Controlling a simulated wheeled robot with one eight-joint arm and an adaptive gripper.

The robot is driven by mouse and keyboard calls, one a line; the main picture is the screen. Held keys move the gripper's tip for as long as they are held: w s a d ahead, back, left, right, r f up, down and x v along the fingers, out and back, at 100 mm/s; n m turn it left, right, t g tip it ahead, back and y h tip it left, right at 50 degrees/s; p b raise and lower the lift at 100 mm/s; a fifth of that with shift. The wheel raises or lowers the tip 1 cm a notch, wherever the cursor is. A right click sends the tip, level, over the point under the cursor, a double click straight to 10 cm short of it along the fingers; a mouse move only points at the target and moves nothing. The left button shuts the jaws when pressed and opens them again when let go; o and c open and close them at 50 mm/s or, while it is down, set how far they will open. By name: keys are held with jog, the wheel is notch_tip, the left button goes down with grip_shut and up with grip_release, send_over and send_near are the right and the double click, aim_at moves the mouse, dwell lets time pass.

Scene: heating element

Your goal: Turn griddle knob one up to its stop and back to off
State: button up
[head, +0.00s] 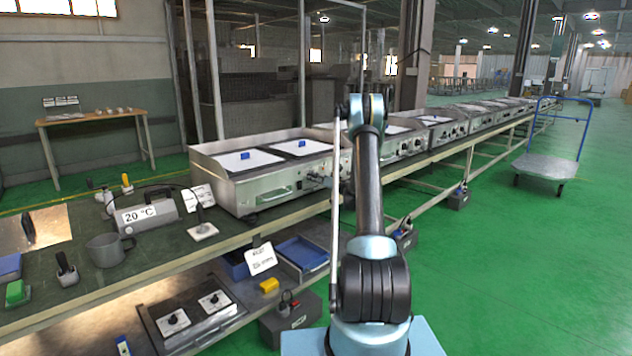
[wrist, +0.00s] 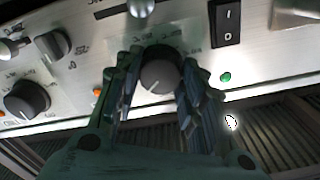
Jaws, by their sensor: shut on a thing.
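In the wrist view, a round grey knob (wrist: 159,75) with a light pointer line sits on the metal front panel (wrist: 270,50). My gripper (wrist: 157,85) has one finger on each side of it and is shut on it. The pointer line runs toward the lower left of the knob. The markings around this knob are mostly hidden by the fingers. In the head view, the griddle (head: 236,187) stands on the bench, and my arm hides my gripper and part of the griddle's front.
The wrist view shows another dark knob (wrist: 27,99) at left, a smaller knob (wrist: 52,43) above it, a black rocker switch (wrist: 226,22) and a green lamp (wrist: 225,77). In the head view, more griddles line the bench to the right. A trolley (head: 546,166) stands on the open green floor.

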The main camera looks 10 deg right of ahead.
jog(key=n, duration=1.1)
jog(key=shift+a, duration=0.1)
jog(key=shift+n, duration=0.5)
jog(key=o, duration=1.1)
jog(key=v, duration=1.2)
